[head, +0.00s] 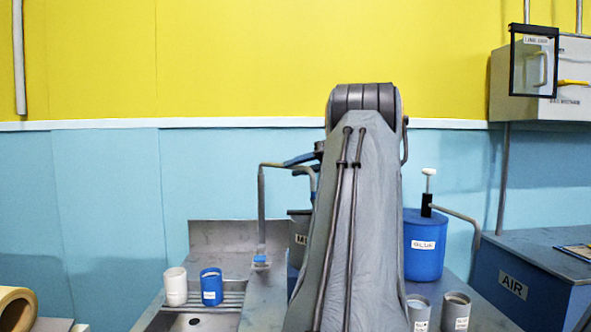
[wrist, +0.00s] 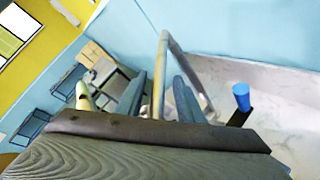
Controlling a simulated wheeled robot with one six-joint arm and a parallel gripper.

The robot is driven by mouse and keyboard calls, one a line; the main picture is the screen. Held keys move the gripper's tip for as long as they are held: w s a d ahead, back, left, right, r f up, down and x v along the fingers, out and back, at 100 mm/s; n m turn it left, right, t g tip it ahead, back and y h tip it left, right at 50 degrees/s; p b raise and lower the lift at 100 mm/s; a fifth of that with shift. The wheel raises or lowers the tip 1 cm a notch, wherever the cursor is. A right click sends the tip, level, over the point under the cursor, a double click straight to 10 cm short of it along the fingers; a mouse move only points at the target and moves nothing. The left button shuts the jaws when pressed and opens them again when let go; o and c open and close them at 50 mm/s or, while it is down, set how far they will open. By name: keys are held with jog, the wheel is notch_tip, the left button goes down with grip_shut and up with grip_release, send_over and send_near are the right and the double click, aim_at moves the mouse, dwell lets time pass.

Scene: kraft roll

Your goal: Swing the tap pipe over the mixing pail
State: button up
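The tap pipe (head: 262,205) is a thin grey tube. It rises from the sink's back edge, runs right and bends down at its end. My gripper (head: 303,160) is at the pipe's upper run, partly hidden by my arm. In the wrist view the pipe (wrist: 161,70) passes between the two blue-grey fingers of my gripper (wrist: 160,85), with narrow gaps showing on both sides. The mixing pail (head: 298,238) is dark with a partly visible white label, mostly hidden behind my arm. The pipe's end hangs near above it in the picture; exact alignment is unclear.
A blue tap handle (head: 261,260) is at the pipe's foot. White (head: 175,286) and blue (head: 211,287) cups stand on the sink grating. Right of my arm are a blue drum (head: 425,246) with a pump spout and two grey cups (head: 456,311).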

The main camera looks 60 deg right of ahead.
jog(key=b+v, duration=0.1)
jog(key=v, duration=0.6)
jog(key=shift+s+b, duration=0.25)
jog(key=shift+b, duration=0.1)
jog(key=shift+d, duration=0.1)
